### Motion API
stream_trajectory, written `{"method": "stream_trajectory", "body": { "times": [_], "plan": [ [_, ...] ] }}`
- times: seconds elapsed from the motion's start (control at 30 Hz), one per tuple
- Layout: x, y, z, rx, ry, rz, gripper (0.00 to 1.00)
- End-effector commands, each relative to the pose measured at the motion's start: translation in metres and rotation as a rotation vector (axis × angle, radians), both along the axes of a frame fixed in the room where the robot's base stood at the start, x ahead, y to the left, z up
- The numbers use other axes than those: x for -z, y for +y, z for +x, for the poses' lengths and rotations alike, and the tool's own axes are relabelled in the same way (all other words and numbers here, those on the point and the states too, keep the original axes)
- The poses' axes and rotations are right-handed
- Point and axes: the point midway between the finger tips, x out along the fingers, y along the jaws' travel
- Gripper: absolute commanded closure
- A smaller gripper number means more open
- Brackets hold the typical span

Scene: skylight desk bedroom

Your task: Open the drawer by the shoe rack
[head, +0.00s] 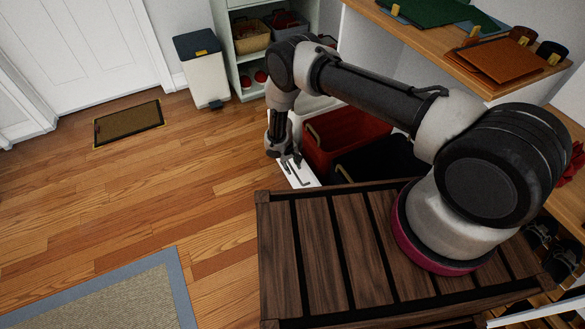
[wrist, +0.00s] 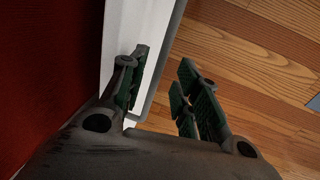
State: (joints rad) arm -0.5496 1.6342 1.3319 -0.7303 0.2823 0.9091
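A narrow white panel (head: 301,174) with a dark grey bar handle stands at the near left of the red bin; it looks like a drawer front, partly hidden by my gripper. My gripper (head: 287,158) points down at its top, just at the handle. In the wrist view my gripper (wrist: 162,85) is open, its two green-padded fingers apart. The white panel (wrist: 122,30) runs behind the left finger, and its grey edge or bar lies between the fingers. I cannot tell whether either finger touches it. Shoes (head: 541,232) sit on a rack at the lower right.
A red bin (head: 345,132) and a dark bin (head: 378,163) stand beside the panel. A white shelf (head: 245,82) and pedal bin (head: 205,82) stand behind. The wooden floor (head: 150,190) at left is clear, apart from a doormat and rug.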

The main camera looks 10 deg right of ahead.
Motion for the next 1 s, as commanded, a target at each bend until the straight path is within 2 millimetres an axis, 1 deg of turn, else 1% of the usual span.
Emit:
{"method": "stream_trajectory", "body": {
  "times": [0.03, 0.2, 0.3, 0.4, 0.5, 0.6, 1.0],
  "plan": [
    [-0.013, 0.003, 0.001, 0.001, -0.002, 0.002, 0.68],
    [-0.051, 0.01, -0.002, 0.0, -0.002, 0.001, 0.68],
    [-0.069, 0.013, -0.005, -0.001, -0.001, 0.0, 0.68],
    [-0.082, 0.015, -0.006, 0.0, 0.0, 0.0, 0.68],
    [-0.09, 0.017, -0.006, -0.001, 0.0, 0.0, 0.68],
    [-0.092, 0.017, -0.007, -0.001, 0.002, -0.002, 0.68],
    [-0.092, 0.017, -0.007, 0.0, 0.001, 0.0, 0.68]
  ]
}}
